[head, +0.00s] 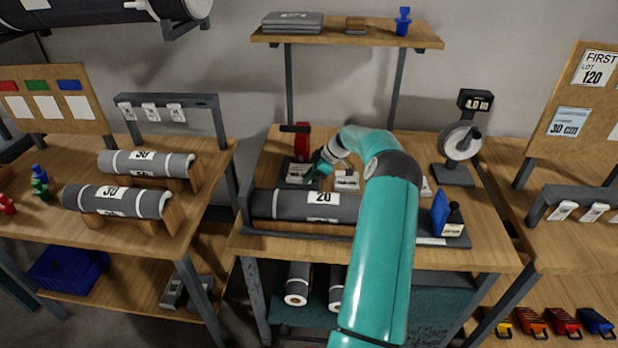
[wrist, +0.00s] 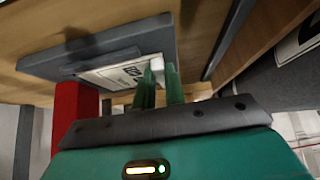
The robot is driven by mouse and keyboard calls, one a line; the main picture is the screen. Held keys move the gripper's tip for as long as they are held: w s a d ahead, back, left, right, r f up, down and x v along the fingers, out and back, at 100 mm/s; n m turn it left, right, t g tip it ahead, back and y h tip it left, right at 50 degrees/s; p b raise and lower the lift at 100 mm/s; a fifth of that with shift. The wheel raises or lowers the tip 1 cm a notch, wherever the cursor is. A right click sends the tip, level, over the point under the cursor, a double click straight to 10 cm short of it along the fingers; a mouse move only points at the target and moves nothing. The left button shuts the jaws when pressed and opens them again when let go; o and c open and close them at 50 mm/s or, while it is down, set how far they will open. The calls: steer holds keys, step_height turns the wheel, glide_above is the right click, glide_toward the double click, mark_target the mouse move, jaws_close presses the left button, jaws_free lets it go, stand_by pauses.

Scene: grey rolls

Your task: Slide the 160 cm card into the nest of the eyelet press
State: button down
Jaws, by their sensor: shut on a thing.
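The eyelet press stands at the back left of the middle bench, with a red upright (head: 302,143) and a dark base (head: 292,184). My gripper (head: 318,171) is at its right side. In the wrist view, my gripper (wrist: 160,80) is shut on the white edge of a card (wrist: 118,73) with dark print. The card reaches over the press's dark grey plate (wrist: 60,65). The red part (wrist: 75,115) stands to the left. I cannot read the card's number or tell whether it is seated in the nest.
A grey roll marked 20 (head: 300,205) lies across the bench in front of the press. A small tray with white pieces (head: 347,180) is right of my gripper. A dial stand (head: 458,145) and a blue block (head: 439,212) stand further right. A shelf (head: 345,36) hangs above.

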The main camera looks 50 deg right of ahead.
steer(key=c, duration=1.4)
jaws_free()
steer(key=v, duration=1.4)
steer(key=shift+d+f, duration=0.1)
